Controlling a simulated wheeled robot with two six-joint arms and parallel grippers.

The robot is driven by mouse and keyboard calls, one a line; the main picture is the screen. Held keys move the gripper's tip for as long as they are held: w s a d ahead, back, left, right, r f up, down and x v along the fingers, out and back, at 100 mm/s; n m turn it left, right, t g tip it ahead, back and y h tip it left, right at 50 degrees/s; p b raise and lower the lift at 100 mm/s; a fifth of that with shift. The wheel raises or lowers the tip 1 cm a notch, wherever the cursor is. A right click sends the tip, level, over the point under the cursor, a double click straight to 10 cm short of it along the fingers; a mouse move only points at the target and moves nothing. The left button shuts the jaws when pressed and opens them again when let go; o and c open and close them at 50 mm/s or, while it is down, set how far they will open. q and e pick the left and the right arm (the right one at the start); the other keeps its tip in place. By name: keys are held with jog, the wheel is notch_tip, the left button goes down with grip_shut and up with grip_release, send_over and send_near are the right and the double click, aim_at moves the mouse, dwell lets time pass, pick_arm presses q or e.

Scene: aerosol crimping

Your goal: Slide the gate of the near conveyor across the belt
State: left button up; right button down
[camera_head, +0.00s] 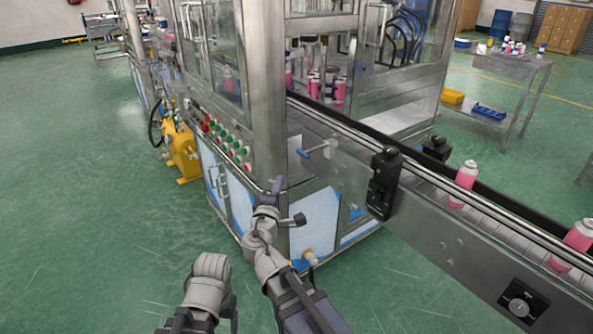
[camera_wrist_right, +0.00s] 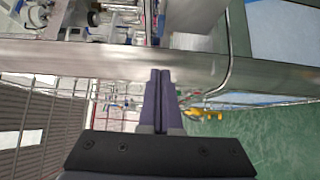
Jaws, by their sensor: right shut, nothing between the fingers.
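The near conveyor (camera_head: 440,240) runs from the machine frame down to the lower right. On its near side wall a short metal rod with a blue end (camera_head: 304,153) sticks out from a small metal block (camera_head: 328,148); it looks like the gate's handle. My right gripper (camera_head: 276,186) is in front of the machine's corner post, left of and below the blue end, apart from it. In the right wrist view its purple fingers (camera_wrist_right: 160,75) are together and empty, pointing at a steel bar. My left arm shows at the bottom, but its gripper does not.
A black sensor box (camera_head: 383,183) stands on the conveyor's near side, right of the rod. Pink cans (camera_head: 464,184) stand on the belt. The steel corner post (camera_head: 264,100) and button panel (camera_head: 222,135) are beside my right gripper. The green floor at left is clear.

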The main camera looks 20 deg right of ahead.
aim_at(315, 150)
jog(key=x, duration=0.4)
jog(key=d+x, duration=0.1)
jog(key=x, duration=0.3)
jog(key=s+d+x, duration=0.1)
jog(key=x, duration=0.3)
jog(key=shift+w, duration=0.1)
jog(key=shift+w+d, duration=0.15)
jog(key=shift+d, duration=0.35)
jog(key=d, duration=0.2)
jog(key=w+d, duration=0.1)
jog(key=d, duration=0.1)
jog(key=w+d, duration=0.1)
jog(key=d, duration=0.1)
jog(key=shift+w, duration=0.15)
jog(key=shift+d, duration=0.3)
